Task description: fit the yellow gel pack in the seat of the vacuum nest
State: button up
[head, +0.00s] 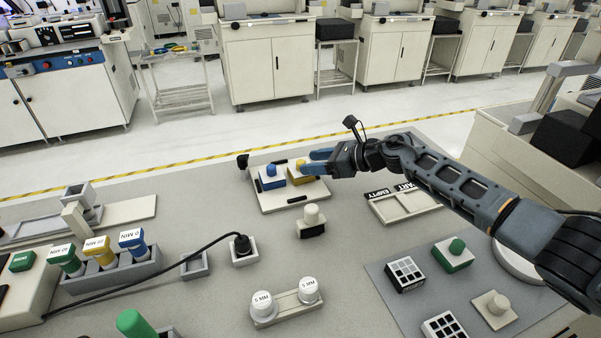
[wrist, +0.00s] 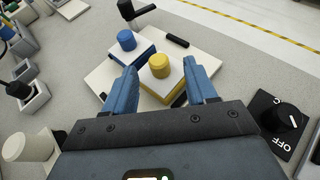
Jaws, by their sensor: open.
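The yellow gel pack (head: 300,167) has a round yellow knob on a pale-topped, yellow-sided block. In the wrist view, the pack (wrist: 160,67) sits between my blue fingers. It stands upright on a white plate (head: 283,204), which appears to be the vacuum nest, beside a blue-knobbed pack (head: 271,171). The plate also shows in the wrist view (wrist: 99,76). My gripper (head: 310,161) is open, one finger on either side of the yellow pack; I see no clear grip. Whether the block is fully down in its seat cannot be told.
A black-knobbed lever (wrist: 127,9) stands at the plate's far edge. A pale-knobbed black block (head: 312,221) is in front of the plate. A two-part tray (head: 402,204) lies to the right. A black cable crosses the bench at left.

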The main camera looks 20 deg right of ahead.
aim_at(301, 161)
jog(key=shift+x, duration=2.05)
jog(key=shift+a+r, duration=0.1)
jog(key=shift+r, duration=0.1)
jog(key=shift+c, duration=0.2)
jog(key=shift+f, duration=0.15)
grip_shut()
